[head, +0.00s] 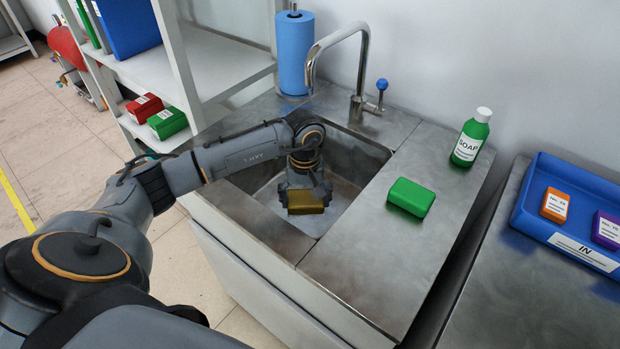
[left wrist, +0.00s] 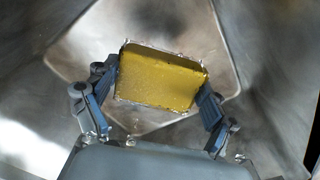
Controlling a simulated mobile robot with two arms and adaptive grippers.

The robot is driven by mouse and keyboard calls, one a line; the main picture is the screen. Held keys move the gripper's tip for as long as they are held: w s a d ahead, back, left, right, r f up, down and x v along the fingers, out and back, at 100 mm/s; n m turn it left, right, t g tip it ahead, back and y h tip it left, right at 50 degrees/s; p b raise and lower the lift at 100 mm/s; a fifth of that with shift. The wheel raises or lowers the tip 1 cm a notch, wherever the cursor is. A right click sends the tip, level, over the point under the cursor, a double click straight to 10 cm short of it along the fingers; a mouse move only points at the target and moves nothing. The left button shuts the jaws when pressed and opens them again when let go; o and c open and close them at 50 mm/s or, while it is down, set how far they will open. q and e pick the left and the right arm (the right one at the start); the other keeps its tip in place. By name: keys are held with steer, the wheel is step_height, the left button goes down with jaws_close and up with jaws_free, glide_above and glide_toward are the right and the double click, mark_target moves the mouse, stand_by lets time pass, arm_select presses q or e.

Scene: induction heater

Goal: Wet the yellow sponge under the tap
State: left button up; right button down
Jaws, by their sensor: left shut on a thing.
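The yellow sponge (head: 306,209) is held in my left gripper (head: 305,194), low over the sink basin (head: 350,165). In the left wrist view both fingers press on opposite ends of the sponge (left wrist: 162,78), with the basin behind it. Its face looks dark yellow and speckled, with a pale glossy fringe along its edges. The chrome tap (head: 357,75) stands at the sink's back edge, with a blue-knobbed lever (head: 381,86). Its spout end is behind and above my left wrist. I see no clear water stream at the spout. My right gripper is out of view.
A green sponge (head: 410,197) and a green soap bottle (head: 472,138) stand on the counter right of the basin. A blue paper roll (head: 295,52) is behind the sink. A blue tray (head: 530,218) is at far right, a white shelf (head: 225,65) at left.

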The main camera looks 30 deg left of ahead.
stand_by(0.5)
arm_select(q)
steer(key=shift+s+d+r+p, duration=0.2)
steer(key=shift+s+r+p, duration=0.25)
steer(key=shift+r+p, duration=0.1)
steer(key=shift+s+d+r+p, duration=0.3)
steer(key=shift+s+r+p, duration=0.1)
steer(key=shift+s+r, duration=0.15)
steer(key=shift+s+d+r+p, duration=0.3)
steer(key=shift+s+r+p, duration=0.1)
steer(key=shift+s, duration=0.3)
steer(key=shift+s+d+r+p, duration=0.35)
steer(key=shift+s+r, duration=0.15)
steer(key=shift+s, duration=0.1)
